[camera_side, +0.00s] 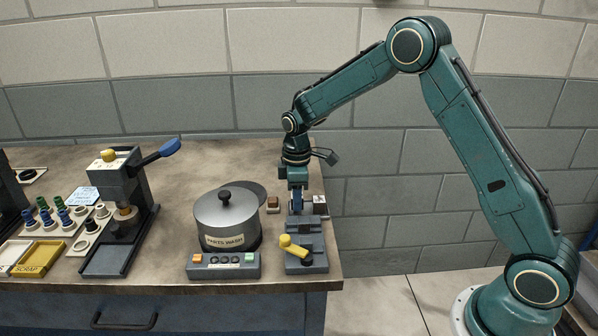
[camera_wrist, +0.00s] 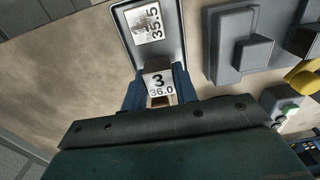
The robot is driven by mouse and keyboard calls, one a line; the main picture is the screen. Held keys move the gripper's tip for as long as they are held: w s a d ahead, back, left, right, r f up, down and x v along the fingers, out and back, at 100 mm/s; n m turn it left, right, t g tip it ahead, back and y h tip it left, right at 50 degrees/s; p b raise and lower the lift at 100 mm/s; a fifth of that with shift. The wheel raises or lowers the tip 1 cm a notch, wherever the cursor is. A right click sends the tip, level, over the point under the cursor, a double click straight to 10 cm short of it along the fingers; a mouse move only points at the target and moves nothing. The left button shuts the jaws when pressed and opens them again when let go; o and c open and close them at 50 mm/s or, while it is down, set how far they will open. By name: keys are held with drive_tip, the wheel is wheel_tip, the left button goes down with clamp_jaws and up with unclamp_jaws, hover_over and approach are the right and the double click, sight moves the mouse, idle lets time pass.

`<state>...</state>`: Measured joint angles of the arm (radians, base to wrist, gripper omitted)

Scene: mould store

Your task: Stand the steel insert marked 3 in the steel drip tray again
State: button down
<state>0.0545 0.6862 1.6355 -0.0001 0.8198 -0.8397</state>
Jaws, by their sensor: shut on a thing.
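My gripper (camera_wrist: 158,98) is shut on the steel insert marked 3 (camera_wrist: 158,82). In the wrist view its light top reads 3 and 36.0, and it sits between the blue fingers. The grey drip tray (camera_wrist: 174,40) lies just beyond it, and the held insert overlaps its near edge in the picture. I cannot tell whether the insert touches the tray. Another steel insert (camera_wrist: 145,24), marked 35.5, is in the tray; it also shows in the side view (camera_side: 320,204). In the side view my gripper (camera_side: 296,208) points down, and the held insert is not clear.
A grey fixture with a yellow lever (camera_side: 294,249) stands nearer the side camera. A lidded pot (camera_side: 227,220) and a button panel (camera_side: 223,265) are to the left. A small brown-topped block (camera_side: 273,204) is close to my gripper. Open bench lies behind.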

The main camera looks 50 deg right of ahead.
drive_tip(key=shift+f, duration=0.6)
idle(0.8)
drive_tip(key=c, duration=1.2)
unclamp_jaws()
drive_tip(key=shift+r, duration=0.25)
drive_tip(key=shift+r, duration=2)
drive_tip(key=shift+o, duration=0.2)
drive_tip(key=o, duration=0.5)
